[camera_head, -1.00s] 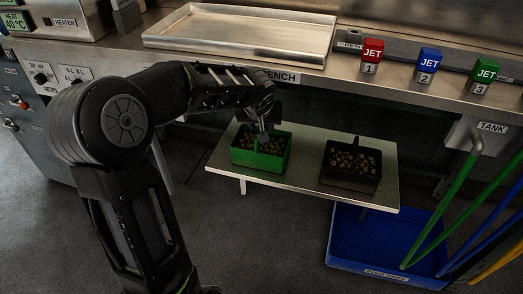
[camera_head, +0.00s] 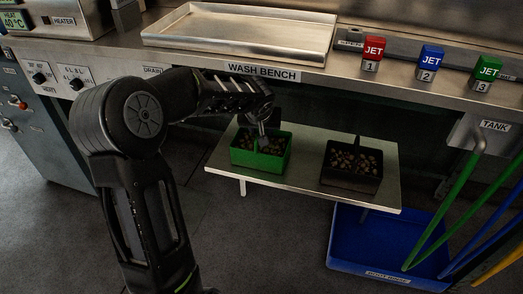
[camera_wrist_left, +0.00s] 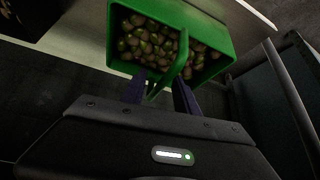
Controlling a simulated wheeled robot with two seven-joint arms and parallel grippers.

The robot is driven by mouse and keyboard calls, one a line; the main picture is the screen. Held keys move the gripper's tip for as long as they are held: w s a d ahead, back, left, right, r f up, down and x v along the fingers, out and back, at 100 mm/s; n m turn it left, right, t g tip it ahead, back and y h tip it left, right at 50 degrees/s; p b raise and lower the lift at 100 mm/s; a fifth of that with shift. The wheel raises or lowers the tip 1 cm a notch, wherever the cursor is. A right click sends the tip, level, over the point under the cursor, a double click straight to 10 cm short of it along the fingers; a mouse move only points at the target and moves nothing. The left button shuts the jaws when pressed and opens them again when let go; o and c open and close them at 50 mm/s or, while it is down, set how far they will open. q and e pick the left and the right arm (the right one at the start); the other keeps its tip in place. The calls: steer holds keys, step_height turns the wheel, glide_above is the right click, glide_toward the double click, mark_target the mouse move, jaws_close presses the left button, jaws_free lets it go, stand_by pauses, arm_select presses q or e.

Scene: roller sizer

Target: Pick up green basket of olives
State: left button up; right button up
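The green basket (camera_head: 262,158) of olives stands on the left part of a low metal shelf (camera_head: 310,185) in the head view. In the left wrist view the green basket (camera_wrist_left: 215,62) shows olives (camera_wrist_left: 155,45) inside and an upright green handle (camera_wrist_left: 180,62) across the middle. My left gripper (camera_head: 265,138) is at the basket's handle from above. In the wrist view the left gripper's two fingers (camera_wrist_left: 160,92) are apart, with the handle between them and a gap visible. My right gripper is in neither view.
A dark basket (camera_head: 350,168) of similar contents stands to the right on the same shelf. A blue tub (camera_head: 385,250) sits below on the floor. The wash bench edge (camera_head: 300,75) overhangs behind, with a metal tray (camera_head: 240,32) on it. Green, blue and yellow poles lean at right.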

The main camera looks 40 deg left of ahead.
arm_select(q)
jaws_close()
stand_by(0.8)
stand_by(0.5)
